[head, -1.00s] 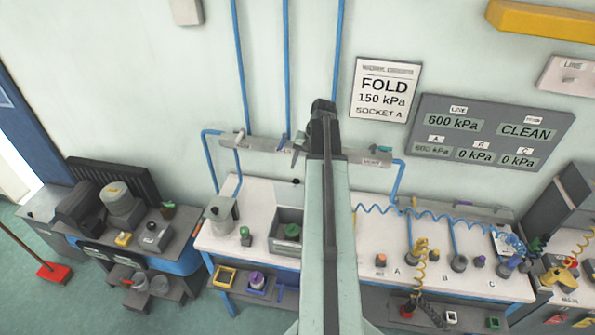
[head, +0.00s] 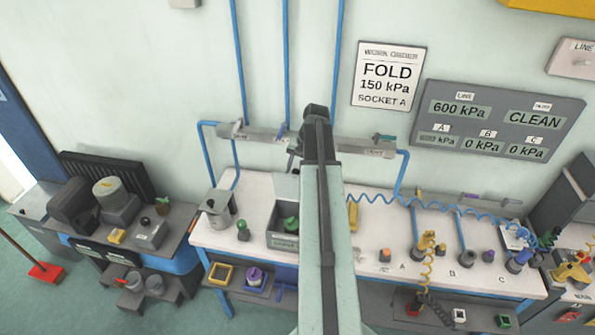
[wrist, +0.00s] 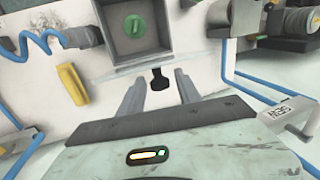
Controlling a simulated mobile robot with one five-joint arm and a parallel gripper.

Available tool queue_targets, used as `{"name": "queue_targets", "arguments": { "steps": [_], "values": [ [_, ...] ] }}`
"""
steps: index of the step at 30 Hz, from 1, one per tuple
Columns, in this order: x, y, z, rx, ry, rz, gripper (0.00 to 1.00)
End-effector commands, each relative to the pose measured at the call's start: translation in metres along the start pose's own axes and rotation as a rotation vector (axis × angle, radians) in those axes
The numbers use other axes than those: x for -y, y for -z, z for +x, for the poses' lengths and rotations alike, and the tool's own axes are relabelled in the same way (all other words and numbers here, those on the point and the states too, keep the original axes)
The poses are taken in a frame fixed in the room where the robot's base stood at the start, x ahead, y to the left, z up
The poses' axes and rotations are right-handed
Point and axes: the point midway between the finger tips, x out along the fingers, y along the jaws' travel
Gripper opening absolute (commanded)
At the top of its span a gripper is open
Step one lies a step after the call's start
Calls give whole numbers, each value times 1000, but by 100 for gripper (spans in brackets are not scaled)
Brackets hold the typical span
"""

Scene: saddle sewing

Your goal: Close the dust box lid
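The dust box seems to be the grey open-topped box (head: 281,240) on the white bench, with a green object (head: 291,224) inside. In the wrist view the box (wrist: 172,50) is at the top, with the round green object (wrist: 134,26) on its floor. A black tab or knob (wrist: 160,80) shows just beyond the box's near edge; I cannot tell if it belongs to the lid. My gripper (wrist: 158,92) is open and empty, its two fingers on either side of the black tab. In the head view my arm hides most of the gripper.
A yellow block (wrist: 73,88) lies beside the box. Blue pipes and a grey rail (head: 262,136) run along the wall behind the bench. A grey pot (head: 218,210) and a small green-topped piece (head: 243,231) stand left of the box.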

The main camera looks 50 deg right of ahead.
Motion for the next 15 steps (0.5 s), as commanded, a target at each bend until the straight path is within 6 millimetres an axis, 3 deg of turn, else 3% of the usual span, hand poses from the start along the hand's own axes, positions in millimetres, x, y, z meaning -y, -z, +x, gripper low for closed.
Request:
{"name": "queue_targets", "arguments": {
  "steps": [1,3,4,15],
  "values": [
    [0,0,0,0,0,0,23],
    [0,0,0,0,0,-1,4],
    [0,0,0,0,0,-1,0],
    [2,0,0,0,2,-2,0]
  ]
}}
